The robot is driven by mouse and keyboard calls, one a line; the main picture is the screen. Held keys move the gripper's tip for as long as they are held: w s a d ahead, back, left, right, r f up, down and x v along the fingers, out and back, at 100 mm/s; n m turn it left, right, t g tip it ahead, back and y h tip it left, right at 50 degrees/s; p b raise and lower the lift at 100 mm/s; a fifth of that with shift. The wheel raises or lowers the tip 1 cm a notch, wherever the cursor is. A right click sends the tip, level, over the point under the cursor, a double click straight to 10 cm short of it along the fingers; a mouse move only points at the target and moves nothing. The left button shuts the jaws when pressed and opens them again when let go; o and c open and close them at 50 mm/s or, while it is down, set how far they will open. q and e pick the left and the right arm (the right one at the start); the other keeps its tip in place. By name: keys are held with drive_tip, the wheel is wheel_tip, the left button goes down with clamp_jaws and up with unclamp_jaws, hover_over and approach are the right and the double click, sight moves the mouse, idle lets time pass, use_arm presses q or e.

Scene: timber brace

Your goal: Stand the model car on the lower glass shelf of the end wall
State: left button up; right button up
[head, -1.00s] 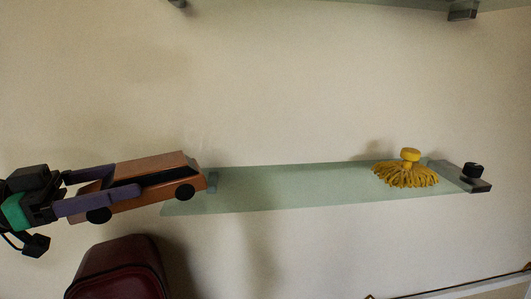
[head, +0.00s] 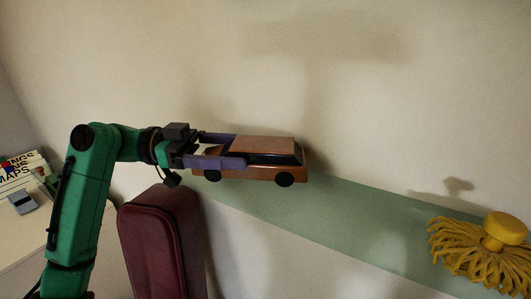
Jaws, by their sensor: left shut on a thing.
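The model car (head: 262,173) is orange-brown with dark windows and black wheels. My left gripper (head: 240,150) is shut on it, its purple fingers along the car's rear and sides. The car is roughly level and overlaps the left end of the lower glass shelf (head: 330,215) in the picture. I cannot tell whether its wheels touch the glass. The shelf is a pale green strip on the cream wall, running down to the right. Its left end is partly hidden by the car and gripper. My right gripper is not in view.
A yellow mop head (head: 490,252) sits on the right part of the shelf. A dark red case (head: 162,240) stands below my left gripper. At the left, a white surface (head: 22,235) holds books (head: 22,172) and a small grey object (head: 24,200). The shelf middle is clear.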

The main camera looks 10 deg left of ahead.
use_arm(q)
drive_tip(key=shift+w+d+f, duration=0.1)
drive_tip(key=shift+d, duration=0.85)
drive_tip(key=shift+a, duration=0.9)
drive_tip(key=o, duration=1.5)
drive_tip(key=shift+a+f, duration=0.25)
drive_tip(key=shift+a, duration=0.4)
drive_tip(key=shift+d, duration=0.35)
drive_tip(key=shift+d+r, duration=0.1)
drive_tip(key=shift+d, duration=0.2)
drive_tip(key=shift+d+r, duration=0.15)
drive_tip(key=shift+r, duration=0.05)
drive_tip(key=a+b, duration=0.1)
drive_tip(key=a, duration=0.5)
drive_tip(key=a+b, duration=0.2)
drive_tip(key=a, duration=0.4)
drive_tip(key=shift+f, duration=0.2)
drive_tip(key=shift+a, duration=0.3)
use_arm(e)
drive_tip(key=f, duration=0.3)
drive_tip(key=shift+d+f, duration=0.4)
use_arm(q)
drive_tip(key=shift+r, duration=0.1)
